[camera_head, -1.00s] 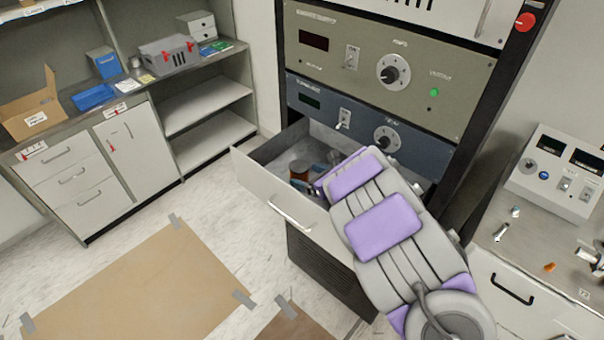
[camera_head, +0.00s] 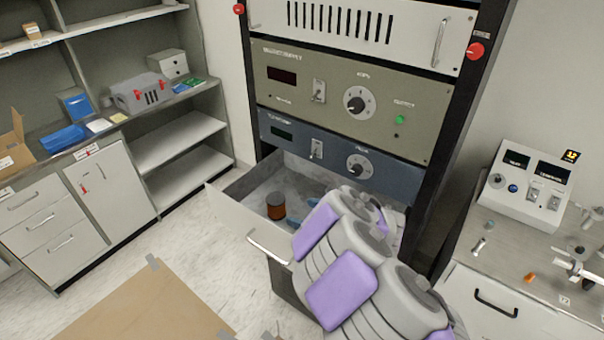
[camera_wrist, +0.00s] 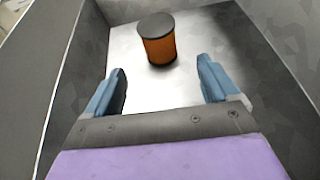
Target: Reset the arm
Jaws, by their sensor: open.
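My gripper (camera_wrist: 162,95) is open in the wrist view, its two blue fingers apart with nothing between them. Ahead of it, an orange jar with a black lid (camera_wrist: 158,45) stands upright on the drawer floor. The jar also shows in the head view (camera_head: 276,206), inside the open drawer (camera_head: 232,216) near its left side. My grey and purple arm reaches over the drawer's front and right part. In the head view, small blue parts show beside the jar, and the arm hides most of the gripper.
The rack with its dials (camera_head: 350,110) stands behind the drawer. A counter with a meter box (camera_head: 530,185) and small loose items is at the right. Shelves (camera_head: 180,140) and a grey toolbox (camera_head: 140,93) are at the left. A tan floor mat (camera_head: 140,310) lies at the lower left.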

